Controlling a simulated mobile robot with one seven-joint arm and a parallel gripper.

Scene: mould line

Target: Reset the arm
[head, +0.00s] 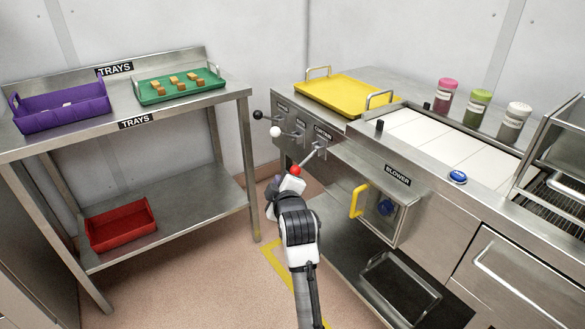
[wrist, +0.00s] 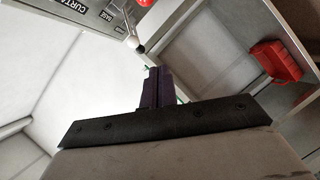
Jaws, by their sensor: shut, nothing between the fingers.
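My arm reaches up from the bottom middle of the head view, and my gripper (head: 283,187) is just below the red lever knob (head: 296,169) on the front of the steel counter. In the wrist view my gripper (wrist: 158,82) is shut and empty, its dark fingers together. The red knob (wrist: 145,3) shows at the top edge of the wrist view, apart from the fingertips. Whether any part of the gripper touches the lever is hidden in the head view.
Black (head: 258,115) and white (head: 275,132) lever knobs stand beside the red one. The blower box (head: 385,205) with a yellow handle is to the right. A steel rack (head: 180,215) at left holds purple (head: 60,115), green (head: 150,98) and red (head: 122,240) trays. Open floor lies between.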

